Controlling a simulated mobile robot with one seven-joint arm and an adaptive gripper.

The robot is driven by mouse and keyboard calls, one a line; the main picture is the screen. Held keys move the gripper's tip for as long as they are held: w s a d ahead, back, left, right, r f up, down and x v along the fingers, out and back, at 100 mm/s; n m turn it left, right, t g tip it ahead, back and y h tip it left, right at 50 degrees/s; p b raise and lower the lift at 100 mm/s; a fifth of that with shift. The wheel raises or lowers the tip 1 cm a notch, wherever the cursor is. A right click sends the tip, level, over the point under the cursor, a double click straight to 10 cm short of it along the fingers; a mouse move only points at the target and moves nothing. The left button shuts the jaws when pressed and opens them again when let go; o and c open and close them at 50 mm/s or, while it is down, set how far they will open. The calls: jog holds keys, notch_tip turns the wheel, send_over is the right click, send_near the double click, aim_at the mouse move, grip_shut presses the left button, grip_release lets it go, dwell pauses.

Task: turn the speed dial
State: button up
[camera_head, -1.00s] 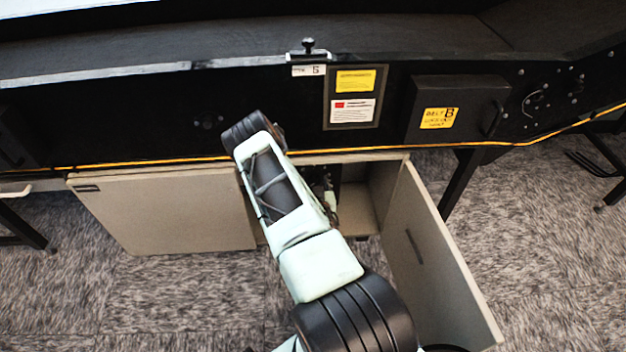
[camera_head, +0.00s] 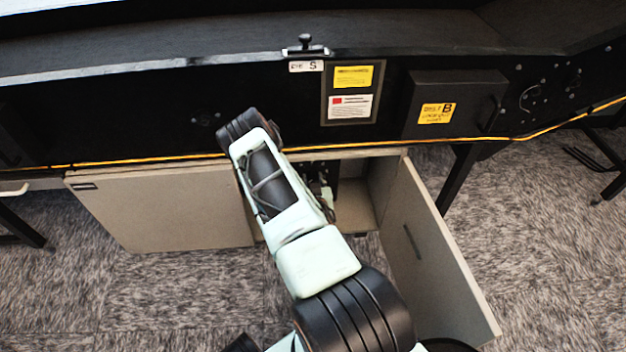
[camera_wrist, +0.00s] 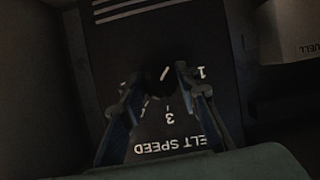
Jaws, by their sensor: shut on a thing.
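The speed dial (camera_wrist: 161,82) is a round black knob with a short white pointer line, on a dark panel (camera_wrist: 112,55) in the wrist view. White scale marks and the numbers 1 and 3 stand around it. The lettering "ELT SPEED" reads upside down below it. My gripper (camera_wrist: 158,77) has one finger on each side of the knob and is shut on it. The fingers hide parts of the scale. In the head view the dial is hidden behind my arm, inside the open cabinet.
The cabinet's right door (camera_head: 440,250) hangs open; its left door (camera_head: 160,210) is shut. Above is the black sorter frame (camera_head: 130,115) with a yellow cable (camera_head: 120,163) along its lower edge. A pale labelled block (camera_wrist: 290,32) is close beside the panel.

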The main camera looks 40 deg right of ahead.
jog(key=n+g+h, duration=0.1)
jog(key=n+h, duration=0.1)
jog(key=n, duration=0.1)
jog(key=shift+w+a+n, duration=0.1)
jog(key=shift+a+n, duration=0.05)
jog(key=shift+n, duration=0.15)
jog(key=shift+n+h, duration=0.8)
jog(key=shift+n, duration=0.3)
jog(key=o, duration=1.2)
jog(key=shift+c, duration=0.2)
notch_tip(320, 180, up, 10)
